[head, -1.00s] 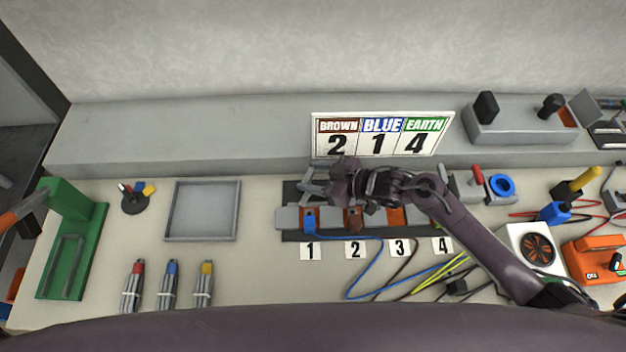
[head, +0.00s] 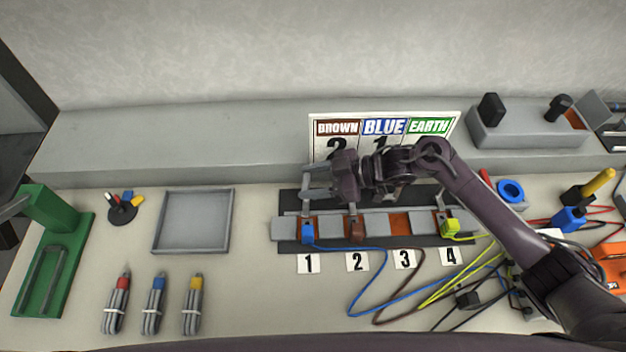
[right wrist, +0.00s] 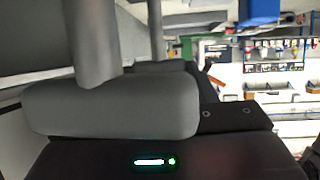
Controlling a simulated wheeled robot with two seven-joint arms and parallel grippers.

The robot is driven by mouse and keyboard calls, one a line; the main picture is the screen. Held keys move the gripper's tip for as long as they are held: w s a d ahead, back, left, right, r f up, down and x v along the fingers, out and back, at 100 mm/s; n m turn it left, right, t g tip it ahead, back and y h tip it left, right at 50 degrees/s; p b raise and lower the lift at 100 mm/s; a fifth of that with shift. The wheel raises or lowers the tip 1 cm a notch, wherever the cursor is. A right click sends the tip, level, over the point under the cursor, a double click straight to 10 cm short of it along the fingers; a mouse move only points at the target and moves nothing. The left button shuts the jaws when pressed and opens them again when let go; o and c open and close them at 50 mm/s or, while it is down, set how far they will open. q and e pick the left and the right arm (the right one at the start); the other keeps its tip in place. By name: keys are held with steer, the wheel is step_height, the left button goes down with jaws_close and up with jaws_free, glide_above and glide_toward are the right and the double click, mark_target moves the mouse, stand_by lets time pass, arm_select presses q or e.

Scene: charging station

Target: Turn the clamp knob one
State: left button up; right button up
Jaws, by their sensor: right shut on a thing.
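The terminal block strip (head: 380,224) lies on a dark base plate, with number cards 1 (head: 309,263) to 4 in front. My right gripper (head: 308,184) is above the back of position 1, shut on the grey clamp knob one (head: 318,196). The gripper hides much of the knob, so its exact angle cannot be told. A blue wire end (head: 307,230) sits at position 1, a brown one (head: 356,231) at 2 and a yellow-green one (head: 450,227) at 4. The right wrist view shows a grey rounded bar (right wrist: 110,108) with a post, close up. My left gripper is not in view.
A label board (head: 428,128) stands behind, partly covered by my right arm. An empty grey tray (head: 192,249), several marker-like tools (head: 156,306) and a green stand (head: 75,222) are on the left. Loose wires lie in front of the cards.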

steer(key=shift+r, duration=0.15)
steer(key=o, duration=1)
steer(key=b+v, duration=0.2)
steer(key=v, duration=0.5)
steer(key=shift+d+r, duration=0.1)
steer(key=shift+d, duration=0.25)
